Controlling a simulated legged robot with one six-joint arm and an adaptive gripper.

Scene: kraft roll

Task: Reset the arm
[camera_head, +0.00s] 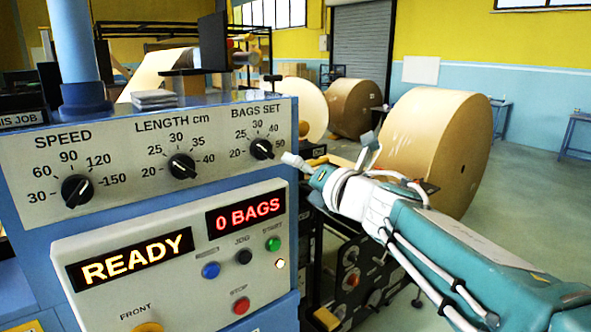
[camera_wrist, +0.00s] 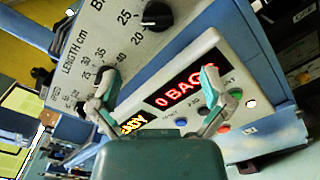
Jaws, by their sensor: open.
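My gripper (camera_head: 328,150) is open and empty, in front of the right end of the machine's control panel in the head view. Its arm comes in from the lower right. In the wrist view the two fingers of my gripper (camera_wrist: 160,88) stand wide apart, with the panel behind them and nothing between them. The panel has a speed knob (camera_head: 77,191), a length knob (camera_head: 182,166) and a bags set knob (camera_head: 262,149). One display (camera_head: 132,258) reads READY and the other (camera_head: 245,214) reads 0 BAGS. I see no finger touching the panel.
Below the displays are a blue button (camera_head: 211,270), a black jog button (camera_head: 243,257), a green start button (camera_head: 272,244) and a red stop button (camera_head: 241,305). Large kraft rolls (camera_head: 432,150) stand behind my arm. Machine rollers sit below the arm. Open floor (camera_head: 535,215) lies at right.

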